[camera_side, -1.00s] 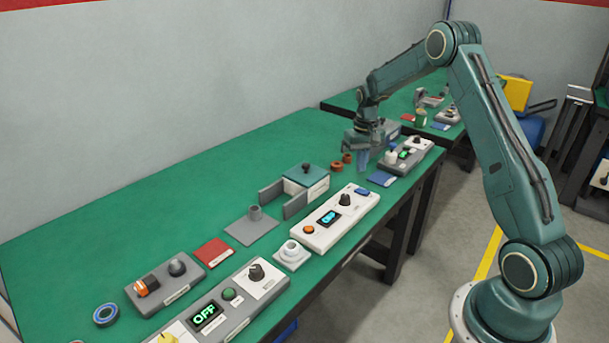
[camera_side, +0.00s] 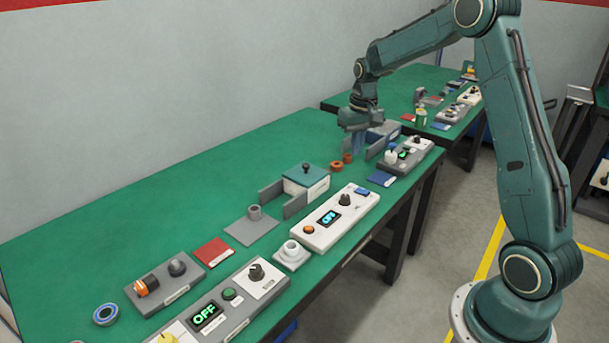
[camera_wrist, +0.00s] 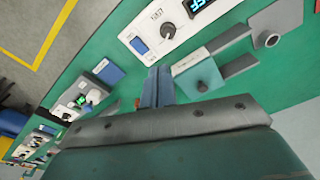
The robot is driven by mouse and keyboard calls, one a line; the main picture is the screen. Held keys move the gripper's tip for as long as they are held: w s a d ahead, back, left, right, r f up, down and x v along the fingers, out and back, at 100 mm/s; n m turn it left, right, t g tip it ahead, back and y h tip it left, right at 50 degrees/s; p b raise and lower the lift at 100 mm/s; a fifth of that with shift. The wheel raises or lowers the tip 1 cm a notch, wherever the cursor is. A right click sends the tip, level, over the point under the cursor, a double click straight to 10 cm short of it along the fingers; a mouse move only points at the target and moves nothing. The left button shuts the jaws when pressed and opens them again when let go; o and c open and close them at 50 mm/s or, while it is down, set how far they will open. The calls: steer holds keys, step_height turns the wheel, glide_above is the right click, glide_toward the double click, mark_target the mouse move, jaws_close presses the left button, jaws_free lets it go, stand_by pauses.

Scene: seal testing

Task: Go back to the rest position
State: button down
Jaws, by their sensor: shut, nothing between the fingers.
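My gripper (camera_side: 359,141) is above the far right part of the green table in the side view, with its fingers pointing down. Its blue fingers are together with nothing between them, and they also show in the wrist view (camera_wrist: 157,88). Two small brown rings (camera_side: 337,167) are on the table close to the fingers in the side view. The gripper appears to be above the table surface, apart from the things on it.
A grey fixture with a teal lid (camera_side: 306,175) and a white control box (camera_side: 336,216) stand nearer the camera. A grey device (camera_side: 405,156) stands right of the gripper. A grey box reading OFF (camera_side: 207,316) is in front. Bare green table (camera_side: 180,200) lies along the wall side.

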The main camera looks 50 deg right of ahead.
steer(key=s+a+r+n+t, duration=0.2)
steer(key=s+a+r, duration=0.8)
steer(key=a+r, duration=0.35)
steer(key=s+a+n+t, duration=0.1)
steer(key=s+a, duration=0.3)
steer(key=s, duration=0.4)
steer(key=s+a+n+t, duration=0.1)
steer(key=s+a, duration=0.3)
steer(key=s, duration=0.4)
steer(key=shift+s+a+f+n+t, duration=0.2)
steer(key=shift+s+f+n+t, duration=0.2)
steer(key=shift+n, duration=0.1)
